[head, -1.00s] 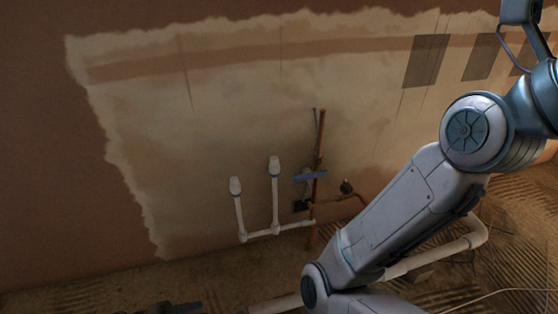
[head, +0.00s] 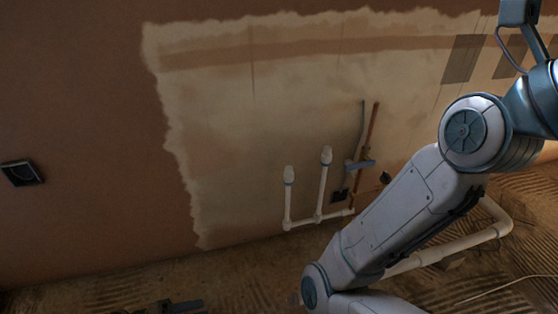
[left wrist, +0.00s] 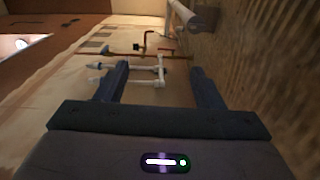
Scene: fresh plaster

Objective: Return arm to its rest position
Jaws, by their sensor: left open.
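My left gripper (left wrist: 158,70) shows in the left wrist view with its two dark fingers spread apart and nothing between them. White and copper pipes show beyond the fingers, apart from them. In the head view only a dark bit of what looks like this gripper (head: 170,306) shows at the bottom edge, left of centre.
White capped pipes (head: 322,185) and a copper pipe (head: 372,130) stand against the patchily plastered wall (head: 240,120). A thick white pipe (head: 455,248) lies by the floor behind my right arm. A black wall box (head: 22,173) is at far left. Ridged floor (head: 80,290) runs below.

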